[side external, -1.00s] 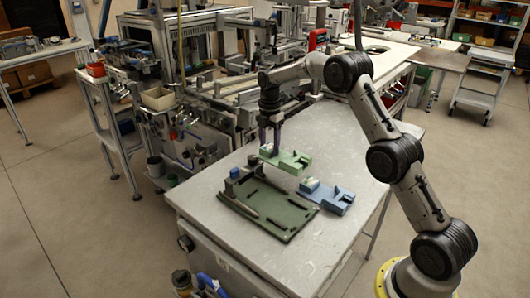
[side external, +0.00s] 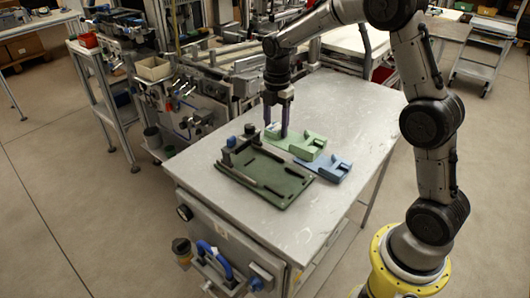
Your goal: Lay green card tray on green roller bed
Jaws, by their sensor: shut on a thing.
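The green card tray is a light green, blocky piece (side external: 309,145) just behind the dark green roller bed in the side external view. My gripper (side external: 277,129) points down and is shut on the tray's left end. The tray looks about level and low; I cannot tell whether it touches the table or hangs just above it. The green roller bed (side external: 262,178) is a flat dark green base lying on the table, with dark bars on top and a raised block with a blue knob at its far left corner.
A blue piece (side external: 325,169) of similar shape lies right of the roller bed, close to the green tray. The grey table (side external: 335,110) is clear behind and to the right. A machine bench (side external: 215,110) stands behind the table's left side.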

